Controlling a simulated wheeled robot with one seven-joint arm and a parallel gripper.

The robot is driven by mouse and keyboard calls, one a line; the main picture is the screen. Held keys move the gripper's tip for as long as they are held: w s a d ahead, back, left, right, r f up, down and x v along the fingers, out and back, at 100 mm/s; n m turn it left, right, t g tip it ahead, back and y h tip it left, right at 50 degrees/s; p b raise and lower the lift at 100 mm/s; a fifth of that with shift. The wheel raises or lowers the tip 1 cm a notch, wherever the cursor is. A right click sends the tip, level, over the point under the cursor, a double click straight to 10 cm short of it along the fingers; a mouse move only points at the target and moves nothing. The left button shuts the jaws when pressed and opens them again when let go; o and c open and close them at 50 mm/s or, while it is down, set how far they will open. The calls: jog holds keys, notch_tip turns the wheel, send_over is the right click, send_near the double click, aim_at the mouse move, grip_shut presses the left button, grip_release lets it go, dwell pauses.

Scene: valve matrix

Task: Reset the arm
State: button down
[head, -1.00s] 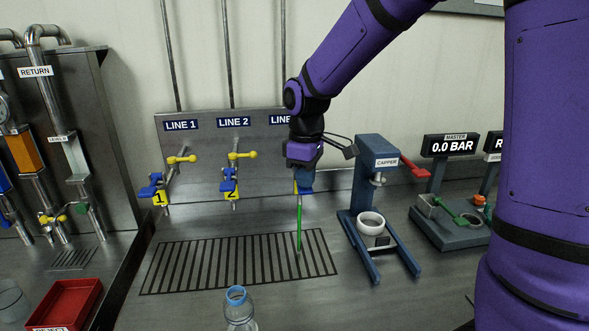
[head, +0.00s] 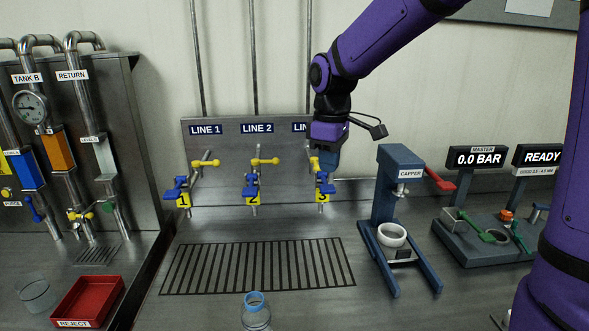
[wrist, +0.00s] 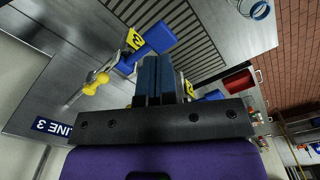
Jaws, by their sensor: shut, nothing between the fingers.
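My gripper (head: 328,172) hangs from my purple arm just right of and in front of the LINE 3 valve (head: 322,190). Its dark blue fingers are together and empty in the wrist view (wrist: 158,80). The LINE 3 valve has a blue handle and a yellow lever (head: 314,163); my gripper hides part of it and of its sign. I cannot tell whether the fingers touch it. The LINE 1 valve (head: 178,188) and LINE 2 valve (head: 251,187) stand to the left, each with a blue handle and a yellow lever.
A blue capper (head: 400,188) with a red lever stands to the right, with a white ring at its base. A 0.0 BAR display (head: 477,159) is farther right. A bottle (head: 256,312) stands in front of the drain grate (head: 258,266). A red reject tray (head: 90,298) lies left.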

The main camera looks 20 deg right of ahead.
jog(key=shift+s+d+r, duration=0.1)
jog(key=shift+s+r, duration=0.15)
jog(key=s+d+r+m+t, duration=0.2)
jog(key=s+m, duration=0.3)
jog(key=s, duration=0.6)
jog(key=s+d+r+m+t, duration=0.3)
jog(key=s+d+m, duration=0.1)
jog(key=s, duration=0.8)
jog(key=shift+s+d+r+m, duration=0.3)
jog(key=shift+d+r+m, duration=0.05)
jog(key=shift+r+m, duration=0.05)
